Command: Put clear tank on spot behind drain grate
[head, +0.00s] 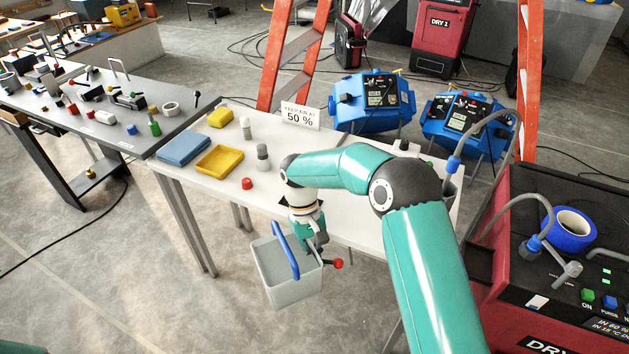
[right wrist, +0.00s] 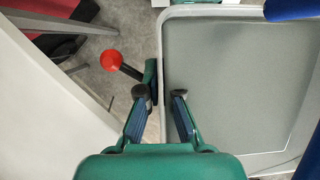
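The clear tank (head: 290,286) is a see-through grey bin with a blue handle (head: 286,250). A red-knobbed lever (head: 338,263) sticks out at its side. My right gripper (head: 317,243) is at the tank's rim, in front of the table edge, and the tank hangs there. In the right wrist view the fingers (right wrist: 160,97) straddle the tank's wall (right wrist: 165,60), one inside and one outside, and look closed on it. The red knob (right wrist: 110,60) is to their left. I cannot make out a drain grate; my right arm hides part of the tabletop. My left gripper is out of view.
The white table (head: 222,189) carries a yellow tray (head: 220,160), a blue folded cloth (head: 184,149), a red cap (head: 247,183) and small bottles. A red machine (head: 500,285) stands at right, with blue units (head: 372,102) behind. Floor is open at front left.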

